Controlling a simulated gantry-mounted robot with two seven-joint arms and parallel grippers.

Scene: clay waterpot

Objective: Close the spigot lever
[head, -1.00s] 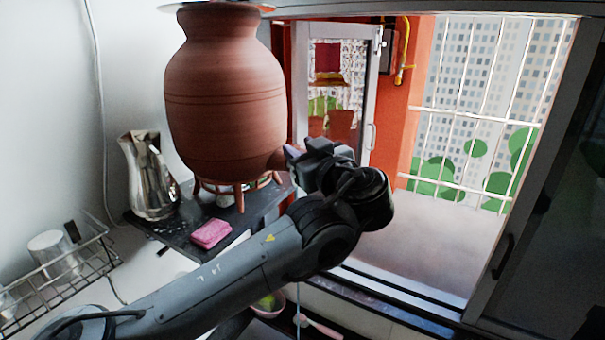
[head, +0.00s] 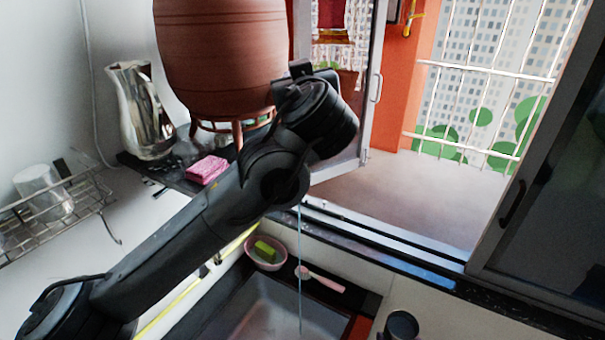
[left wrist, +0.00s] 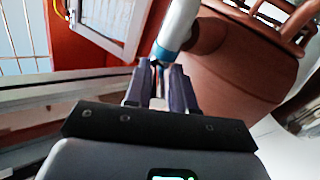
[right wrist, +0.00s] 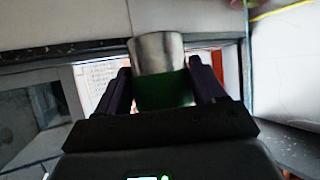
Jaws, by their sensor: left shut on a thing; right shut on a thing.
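The brown clay waterpot (head: 222,50) stands on a small stand at the upper left of the head view; its side fills the right of the left wrist view (left wrist: 235,80). There, a pale spigot (left wrist: 181,28) with a teal band is just beyond my left gripper (left wrist: 161,66). Its fingers are shut on a small part at the spigot, seemingly the lever, mostly hidden between them. In the head view my left arm hides the spigot. A thin bluish water stream (head: 300,270) falls below it. My right gripper (right wrist: 165,85) is shut around a silver-and-green cup (right wrist: 158,55).
A dark sink (head: 265,310) lies below. A pink bowl (head: 265,262) with a green sponge and a pink-handled brush (head: 322,279) sit at its back edge. A metal jug (head: 140,110), pink sponge (head: 207,169) and wire rack (head: 70,205) are left. The open window is behind.

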